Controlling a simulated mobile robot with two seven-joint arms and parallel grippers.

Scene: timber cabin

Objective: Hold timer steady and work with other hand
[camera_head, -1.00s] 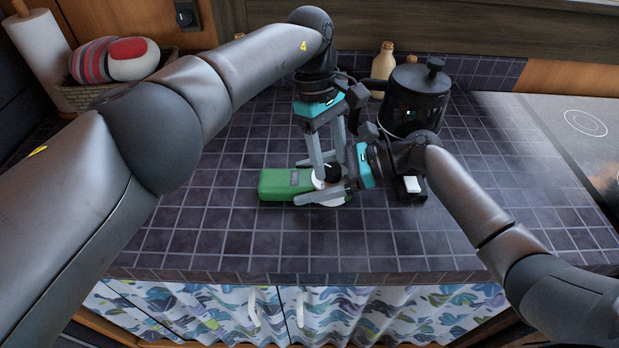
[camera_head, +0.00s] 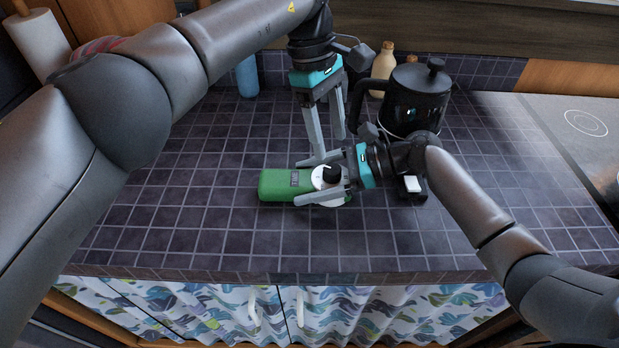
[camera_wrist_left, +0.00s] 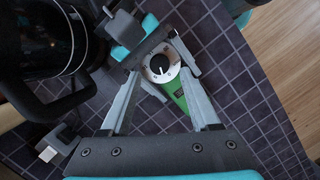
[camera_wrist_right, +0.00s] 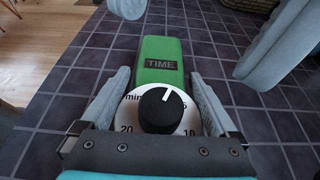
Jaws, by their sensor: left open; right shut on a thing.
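The timer (camera_head: 283,184) is a green block with a white dial and a black knob (camera_head: 332,173) at its right end, lying on the tiled counter. In the right wrist view the green body (camera_wrist_right: 160,62) carries the word TIME and the black knob (camera_wrist_right: 161,110) has a white pointer line. My right gripper (camera_head: 318,182) is shut on the timer, one finger on each side of the dial end. My left gripper (camera_head: 328,158) is open and empty, fingers pointing down, above and behind the dial. The left wrist view shows the dial (camera_wrist_left: 160,67) beyond its fingers.
A black kettle-like pot (camera_head: 416,98) stands behind my right gripper. A tan bottle (camera_head: 383,66) and a blue bottle (camera_head: 247,77) stand at the back wall. A dark cooktop (camera_head: 570,130) lies at the right. The counter left of the timer is clear.

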